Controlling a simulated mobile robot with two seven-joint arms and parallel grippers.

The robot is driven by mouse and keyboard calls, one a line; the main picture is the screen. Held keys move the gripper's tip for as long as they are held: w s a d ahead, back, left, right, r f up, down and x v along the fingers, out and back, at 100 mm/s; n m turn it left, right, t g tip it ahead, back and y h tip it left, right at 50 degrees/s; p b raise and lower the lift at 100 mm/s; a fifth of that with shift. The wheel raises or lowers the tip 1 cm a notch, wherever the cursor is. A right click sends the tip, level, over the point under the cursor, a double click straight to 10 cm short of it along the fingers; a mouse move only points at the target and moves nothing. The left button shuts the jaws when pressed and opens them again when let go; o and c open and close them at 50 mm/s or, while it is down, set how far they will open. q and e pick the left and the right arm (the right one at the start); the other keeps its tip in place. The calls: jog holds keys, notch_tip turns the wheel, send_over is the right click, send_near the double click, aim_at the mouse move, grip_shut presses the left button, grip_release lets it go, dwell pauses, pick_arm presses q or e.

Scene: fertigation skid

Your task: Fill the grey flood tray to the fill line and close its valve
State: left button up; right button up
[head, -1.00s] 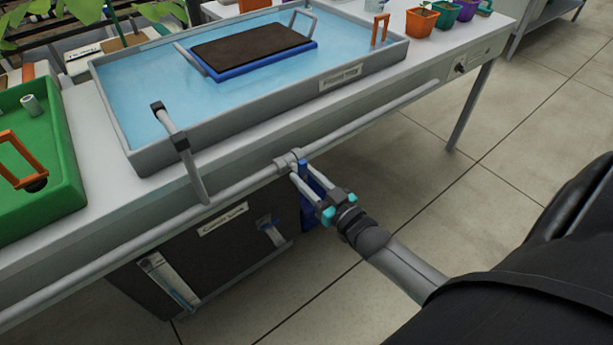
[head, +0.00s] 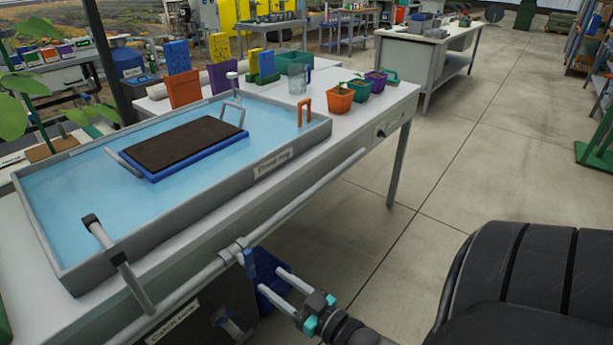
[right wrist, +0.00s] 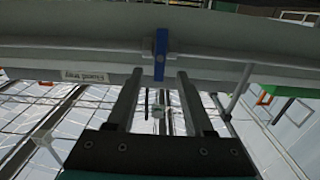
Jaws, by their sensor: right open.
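The grey flood tray (head: 205,200) stands on the bench in the head view, with light blue water across its floor. A dark mat in a blue-edged tray (head: 185,145) sits in it; I cannot make out a fill line. A grey spout (head: 108,245) with a black tip reaches over the near wall. A blue valve handle (head: 250,264) is on the pipe along the bench front, crosswise to the pipe. My right gripper (head: 272,277) is open and empty, just short of the handle. In the right wrist view the handle (right wrist: 161,55) shows beyond and between the fingertips. My left gripper is out of view.
The grey pipe (head: 300,205) runs along the bench front. A blue bin (head: 272,297) is below the valve. An orange bracket (head: 305,108) hooks on the tray's right end. Small pots (head: 340,98) stand beyond it.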

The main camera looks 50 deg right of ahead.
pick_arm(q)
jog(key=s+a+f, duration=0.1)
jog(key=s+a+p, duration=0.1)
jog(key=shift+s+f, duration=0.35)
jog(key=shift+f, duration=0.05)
pick_arm(e)
jog(key=s, duration=0.8)
jog(key=shift+d, duration=0.3)
jog(key=shift+w, duration=0.1)
dwell(0.4)
